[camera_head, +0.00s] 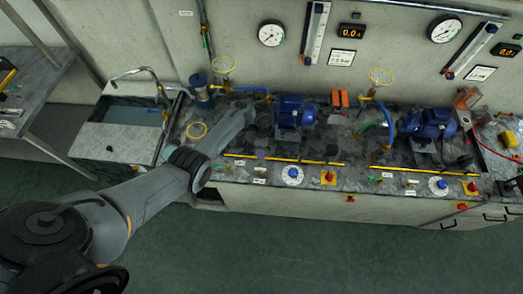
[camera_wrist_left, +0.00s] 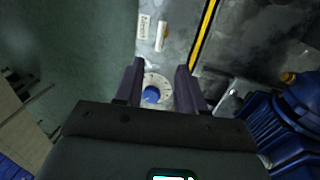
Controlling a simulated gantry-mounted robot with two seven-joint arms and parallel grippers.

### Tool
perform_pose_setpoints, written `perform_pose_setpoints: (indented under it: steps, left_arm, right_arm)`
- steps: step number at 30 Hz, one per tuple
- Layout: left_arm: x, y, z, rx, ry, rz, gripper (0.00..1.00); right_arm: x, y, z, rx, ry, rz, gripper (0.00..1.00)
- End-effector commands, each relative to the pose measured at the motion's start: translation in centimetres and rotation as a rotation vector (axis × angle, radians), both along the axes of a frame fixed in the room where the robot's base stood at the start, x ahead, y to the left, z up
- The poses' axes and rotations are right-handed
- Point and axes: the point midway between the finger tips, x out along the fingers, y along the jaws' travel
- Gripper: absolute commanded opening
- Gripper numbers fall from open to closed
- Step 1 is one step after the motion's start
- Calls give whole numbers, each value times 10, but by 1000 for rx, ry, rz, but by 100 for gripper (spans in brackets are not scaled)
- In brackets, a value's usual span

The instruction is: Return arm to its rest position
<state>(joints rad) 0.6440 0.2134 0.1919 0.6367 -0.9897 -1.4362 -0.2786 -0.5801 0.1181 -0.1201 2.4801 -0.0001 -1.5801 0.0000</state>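My left arm (camera_head: 160,185) reaches in from the left over the workbench. Its gripper (camera_head: 264,120) is near the left blue pump, small and dark in the head view. In the left wrist view the two dark fingers (camera_wrist_left: 158,80) stand apart with nothing held between them. A white dial with a blue knob (camera_wrist_left: 151,95) shows between and beyond the fingers; I cannot tell the gap to it. The head view shows a like dial (camera_head: 292,174) on the bench's front strip. I cannot make out my right gripper.
Blue pumps (camera_head: 294,112) and (camera_head: 430,124) stand on the bench. A sink (camera_head: 122,122) is at left. The green floor in front is clear.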

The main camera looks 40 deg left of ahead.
Motion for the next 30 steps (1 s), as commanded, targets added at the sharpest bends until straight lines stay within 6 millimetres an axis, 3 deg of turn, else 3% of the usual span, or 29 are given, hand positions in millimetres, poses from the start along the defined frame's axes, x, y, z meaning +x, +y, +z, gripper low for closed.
perform_pose_setpoints:
  steps: [7, 11, 14, 16, 21, 26, 30]
  left_arm:
    - [-3, 0, -2, -1, 4, 0, 39]
    - [-22, 0, -17, -1, 41, 0, 39]
    - [-56, -2, -39, -2, 98, -2, 39]
    - [-90, -5, -60, -2, 154, -9, 39]
    - [-195, -10, -102, 43, 261, -41, 39]
    - [-264, -18, -107, 137, 250, -25, 39]
    - [-298, -34, -83, 205, 178, 33, 39]
  right_arm:
    - [0, -2, 0, -7, 0, 4, 36]
    - [0, -2, 3, -7, 0, 4, 36]
    - [0, -2, 7, -7, 0, 4, 36]
    - [0, -1, 11, -5, 0, 4, 36]
    - [0, -1, 28, -3, 0, 2, 36]
    - [0, 0, 43, 0, 1, 0, 36]
    - [0, 1, 55, 2, 0, -1, 36]
